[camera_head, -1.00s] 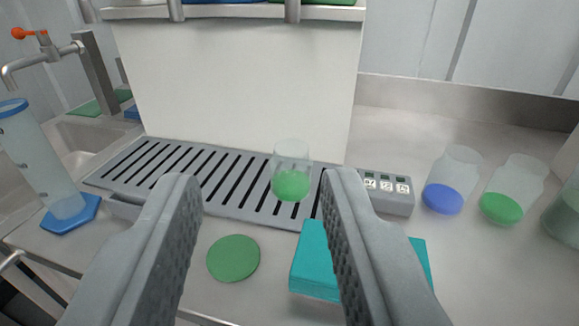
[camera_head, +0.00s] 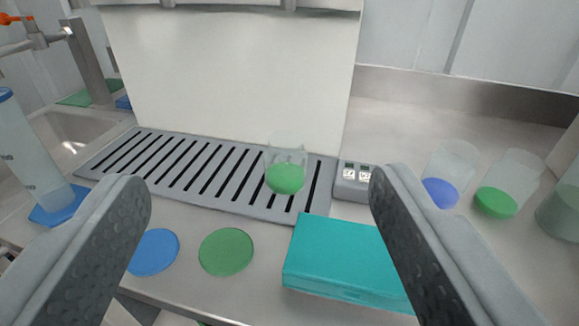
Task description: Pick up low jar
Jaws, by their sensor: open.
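A clear low jar (camera_head: 285,178) with green in its bottom stands upright on the slotted grey grate (camera_head: 180,165), near the grate's right end. My gripper (camera_head: 258,182) is wide open and empty. In the picture the jar shows between the two fingers, beyond their tips, right of the middle of the gap. Neither finger touches it.
A teal box (camera_head: 345,262), a green disc (camera_head: 226,251) and a blue disc (camera_head: 154,251) lie in front of the grate. A grey button box (camera_head: 352,182) adjoins it. Blue-bottomed (camera_head: 447,175) and green-bottomed (camera_head: 505,188) jars stand right; a tall cylinder (camera_head: 28,150) stands left.

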